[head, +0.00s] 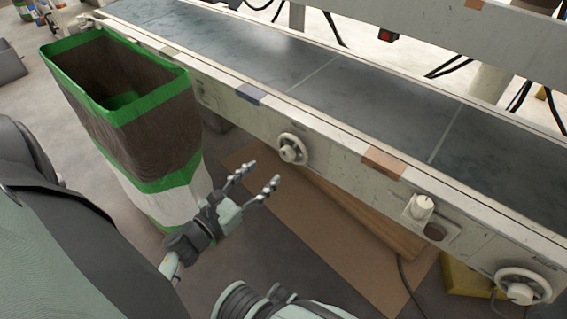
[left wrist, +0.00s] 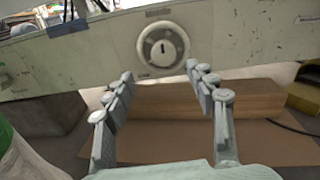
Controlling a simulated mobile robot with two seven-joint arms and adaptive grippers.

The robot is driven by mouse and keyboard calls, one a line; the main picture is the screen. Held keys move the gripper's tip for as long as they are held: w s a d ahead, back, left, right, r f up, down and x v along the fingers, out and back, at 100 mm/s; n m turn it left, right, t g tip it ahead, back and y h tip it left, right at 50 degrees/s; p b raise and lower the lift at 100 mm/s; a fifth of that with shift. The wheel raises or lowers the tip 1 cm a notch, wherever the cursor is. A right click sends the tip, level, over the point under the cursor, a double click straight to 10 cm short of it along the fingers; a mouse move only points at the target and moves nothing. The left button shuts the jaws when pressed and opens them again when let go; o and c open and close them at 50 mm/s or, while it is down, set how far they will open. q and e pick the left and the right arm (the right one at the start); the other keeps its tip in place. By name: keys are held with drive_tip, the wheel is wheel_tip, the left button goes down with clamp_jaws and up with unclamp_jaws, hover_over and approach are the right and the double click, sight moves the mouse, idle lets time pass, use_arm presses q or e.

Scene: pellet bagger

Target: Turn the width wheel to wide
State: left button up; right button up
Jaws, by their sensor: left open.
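A pale handwheel (head: 293,149) with a hub knob sits on the front side rail of the conveyor. It also shows in the left wrist view (left wrist: 162,47), ahead of the fingers, with a dark mark on its hub; lettering near it is too small to read. A second handwheel (head: 522,288) is at the lower right of the rail. I cannot tell from labels which one is the width wheel. My left gripper (head: 260,176) is open and empty, in front of and a little below the nearer-left wheel, apart from it. My right gripper does not show.
A brown, green and white bag (head: 165,150) stands open left of my left gripper. A white knob (head: 420,207) sits on the rail between the wheels. A cardboard sheet (head: 330,235) and a brown block (left wrist: 215,105) lie below the rail. A cable hangs at right.

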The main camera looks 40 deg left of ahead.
sight(284, 157)
use_arm(q)
drive_tip(key=shift+m, duration=0.4)
drive_tip(key=w, duration=0.5)
drive_tip(key=w+d, duration=0.1)
drive_tip(key=w, duration=0.1)
drive_tip(key=shift+w, duration=0.3)
drive_tip(key=c, duration=1.2)
